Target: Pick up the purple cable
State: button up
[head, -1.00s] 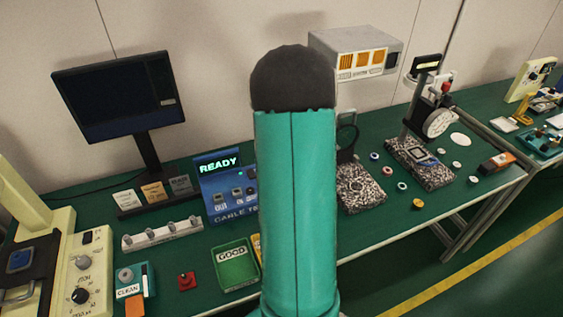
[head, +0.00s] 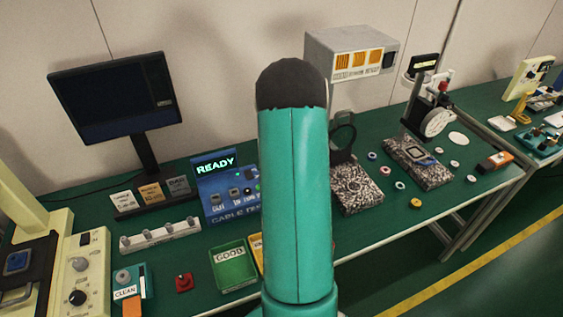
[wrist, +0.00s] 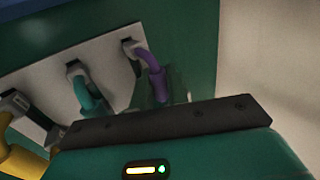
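The purple cable (wrist: 155,76) shows in the wrist view, bent down from a dark fitting on a pale plate (wrist: 108,65). Its lower end passes close to the dark front edge of my gripper (wrist: 165,122), and the fingertips are not clear there. I cannot tell whether they touch the cable. I cannot make out the purple cable in the head view, where my teal arm covers the middle.
A teal cable (wrist: 86,92) and a yellow cable (wrist: 20,150) hang left of the purple one. In the head view, a blue tester (head: 222,188) reads READY, with a green GOOD tray (head: 233,266) and a white rack (head: 160,236) nearby.

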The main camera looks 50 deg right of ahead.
grip_shut()
jog(key=shift+r, duration=0.15)
jog(key=shift+r, duration=0.25)
notch_tip(320, 180, up, 2)
jog(key=shift+w+r, duration=0.1)
jog(key=s+a+r, duration=0.7)
jog(key=s+r, duration=0.3)
jog(key=s, duration=0.2)
jog(key=shift+s, duration=0.15)
jog(key=shift+a, duration=0.1)
